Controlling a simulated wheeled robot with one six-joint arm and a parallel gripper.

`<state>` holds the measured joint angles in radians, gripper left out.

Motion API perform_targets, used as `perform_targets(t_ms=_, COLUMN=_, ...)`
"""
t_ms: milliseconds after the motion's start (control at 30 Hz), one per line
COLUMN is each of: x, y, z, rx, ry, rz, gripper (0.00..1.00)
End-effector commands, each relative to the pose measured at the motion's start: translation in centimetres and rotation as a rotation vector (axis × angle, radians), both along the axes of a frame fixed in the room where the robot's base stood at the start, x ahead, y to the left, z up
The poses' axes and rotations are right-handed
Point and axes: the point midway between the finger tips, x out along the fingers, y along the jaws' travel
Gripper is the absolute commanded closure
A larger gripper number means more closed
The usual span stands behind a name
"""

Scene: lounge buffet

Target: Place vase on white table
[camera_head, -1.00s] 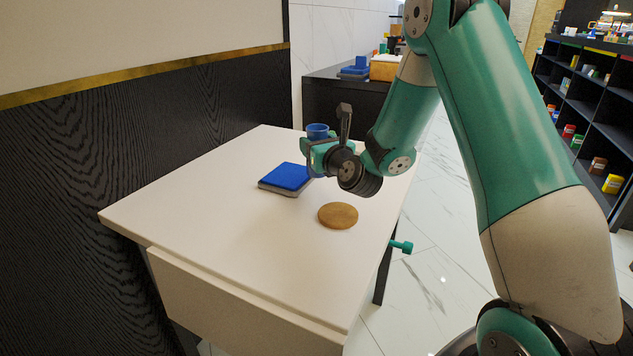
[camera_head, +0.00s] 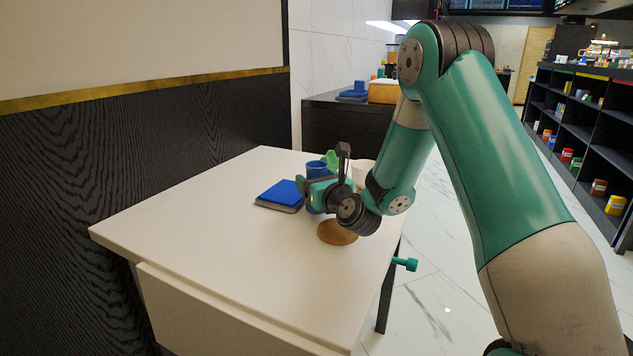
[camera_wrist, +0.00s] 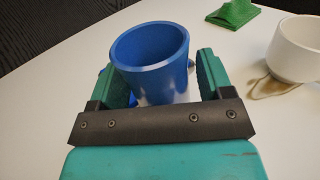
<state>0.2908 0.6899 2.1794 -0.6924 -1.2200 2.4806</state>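The blue vase (camera_head: 317,168) is a round, open-topped cup shape and appears upright on the white table (camera_head: 200,232), right of a blue-topped block. In the wrist view the vase (camera_wrist: 158,62) is between the two green fingers of my gripper (camera_wrist: 157,78). A gap shows between the right finger and the vase, so the gripper looks open around it; contact on the left is partly hidden. In the head view my gripper (camera_head: 318,193) hides the vase's middle.
The blue-topped block (camera_head: 280,193) is left of the vase and a round brown disc (camera_head: 337,232) lies in front. A green object (camera_wrist: 234,13) and a white cup (camera_wrist: 297,50) are close on the far right. The table's front left is clear.

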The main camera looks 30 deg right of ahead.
Motion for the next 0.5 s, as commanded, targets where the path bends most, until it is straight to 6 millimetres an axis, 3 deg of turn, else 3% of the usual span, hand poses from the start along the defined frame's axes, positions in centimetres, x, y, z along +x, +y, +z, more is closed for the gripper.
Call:
perform_targets(t_ms=367, x=0.0, y=0.0, z=0.6, rx=0.0, ry=-0.001, rz=0.0, gripper=0.2)
perform_targets(t_ms=500, x=-1.3, y=0.0, z=-0.2, rx=-0.001, ry=-0.001, rz=-0.001, gripper=0.2)
